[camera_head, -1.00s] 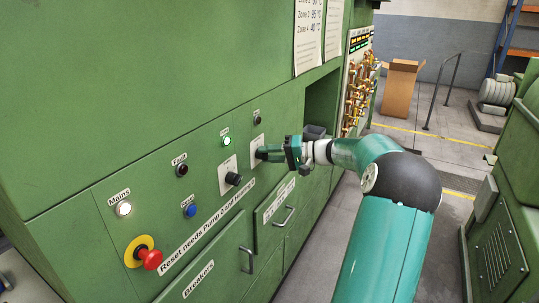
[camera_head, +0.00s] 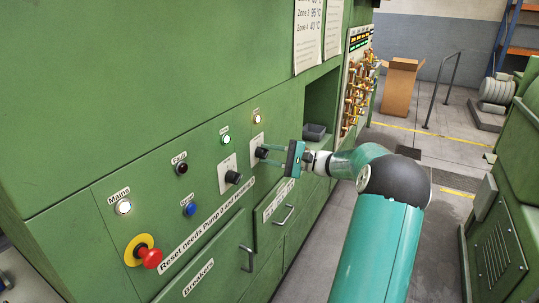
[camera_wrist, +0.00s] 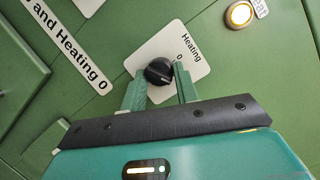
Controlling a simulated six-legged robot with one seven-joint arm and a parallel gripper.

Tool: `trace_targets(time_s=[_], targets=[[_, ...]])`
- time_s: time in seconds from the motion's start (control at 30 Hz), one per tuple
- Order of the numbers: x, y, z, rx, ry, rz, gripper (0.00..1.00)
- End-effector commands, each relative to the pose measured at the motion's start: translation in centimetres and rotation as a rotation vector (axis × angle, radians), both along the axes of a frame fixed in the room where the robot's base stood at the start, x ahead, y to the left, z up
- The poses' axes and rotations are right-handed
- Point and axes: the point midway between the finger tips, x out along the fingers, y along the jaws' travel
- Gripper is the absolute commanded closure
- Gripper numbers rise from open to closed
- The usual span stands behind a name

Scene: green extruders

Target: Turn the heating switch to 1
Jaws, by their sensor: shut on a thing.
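The heating switch is a black round knob (camera_wrist: 158,71) on a white plate marked "Heating" and "0" in the wrist view. The plate (camera_head: 257,141) also shows in the head view, with the knob partly hidden by my fingers. My gripper (camera_wrist: 160,82) has one finger on each side of the knob and is shut on it. In the head view my gripper (camera_head: 268,156) reaches the panel from the right. I see no "1" on the plate, and I cannot tell exactly where the knob points. The lamp (camera_wrist: 239,14) beside the plate glows warm yellow; it also shows lit in the head view (camera_head: 257,117).
A second black knob (camera_head: 233,177) sits to the left on its own plate. A green lamp (camera_head: 226,140), blue button (camera_head: 190,210) and red emergency button (camera_head: 150,257) are on the same panel. Drawer handles (camera_head: 283,216) stick out below. The aisle floor at right is clear.

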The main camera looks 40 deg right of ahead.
Motion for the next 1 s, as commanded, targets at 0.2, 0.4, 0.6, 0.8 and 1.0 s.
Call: trace_targets(time_s=[0.2, 0.4, 0.6, 0.8, 1.0], targets=[[0.01, -0.08, 0.13, 0.044, 0.012, -0.003, 0.92], [0.00, -0.07, 0.15, 0.052, 0.015, -0.002, 0.92], [0.01, -0.06, 0.17, 0.051, 0.015, -0.002, 0.92], [0.00, -0.03, 0.11, 0.050, 0.016, -0.002, 0.49], [-0.03, -0.06, 0.03, 0.050, 0.017, -0.001, 0.49]])
